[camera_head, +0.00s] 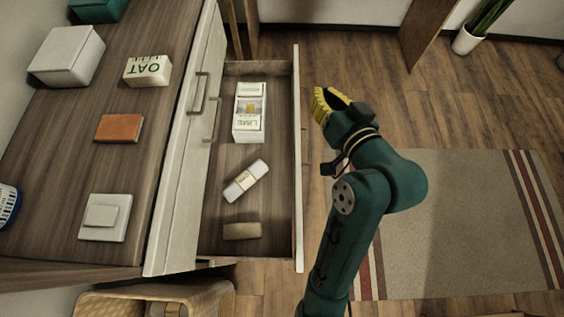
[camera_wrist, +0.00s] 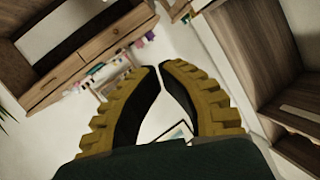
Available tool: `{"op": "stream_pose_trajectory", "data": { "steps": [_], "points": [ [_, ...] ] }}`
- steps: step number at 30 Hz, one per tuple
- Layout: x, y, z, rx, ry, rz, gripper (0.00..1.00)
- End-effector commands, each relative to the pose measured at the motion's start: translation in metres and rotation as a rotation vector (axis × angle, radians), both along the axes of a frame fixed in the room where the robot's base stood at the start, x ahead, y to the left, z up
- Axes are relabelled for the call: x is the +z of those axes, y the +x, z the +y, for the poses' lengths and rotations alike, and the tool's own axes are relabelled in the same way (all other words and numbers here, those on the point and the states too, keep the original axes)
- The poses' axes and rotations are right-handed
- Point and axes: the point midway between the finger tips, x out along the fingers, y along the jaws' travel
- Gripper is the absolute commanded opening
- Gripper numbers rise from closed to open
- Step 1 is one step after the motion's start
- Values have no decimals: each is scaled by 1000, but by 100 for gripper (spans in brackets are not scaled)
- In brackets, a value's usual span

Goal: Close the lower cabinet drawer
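The lower cabinet drawer (camera_head: 268,190) is pulled well out from the cabinet in the head view. Its pale front panel (camera_head: 298,215) faces right, with a handle (camera_head: 305,147) on the outer side. My gripper (camera_head: 324,100) has yellow ridged fingers and is to the right of the front panel, near its far half, apparently not touching it. In the wrist view the fingertips (camera_wrist: 161,68) nearly meet and nothing is between them, so my gripper looks shut and empty. Whether the drawer shows in the wrist view I cannot tell.
The cabinet top (camera_head: 100,165) carries several items. A wicker basket (camera_head: 210,300) stands at the near end. A rug (camera_head: 460,220) lies on open floor at right.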

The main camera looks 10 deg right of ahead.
Motion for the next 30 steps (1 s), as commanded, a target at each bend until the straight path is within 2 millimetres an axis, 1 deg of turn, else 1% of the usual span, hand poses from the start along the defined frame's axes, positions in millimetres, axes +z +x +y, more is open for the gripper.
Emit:
{"op": "stream_pose_trajectory", "data": {
  "steps": [1,2,3,4,5,6,7,9,12,15,17,20,30],
  "points": [
    [-84,-12,-31,6,145,130,0],
    [-125,-22,-41,22,249,194,0],
    [-174,-42,-53,44,403,262,0],
    [-205,-58,-59,61,521,296,0],
    [-229,-73,-63,78,634,313,0],
    [-252,-93,-67,100,773,317,0],
    [-265,-107,-69,116,865,308,0],
    [-282,-132,-73,148,1036,267,0],
    [-289,-153,-76,180,1172,208,0],
    [-289,-156,-75,193,1211,185,0],
    [-288,-151,-70,197,1212,186,0],
    [-289,-136,-61,198,1210,189,0],
    [-290,-72,-22,198,1207,189,0]
  ]
}}
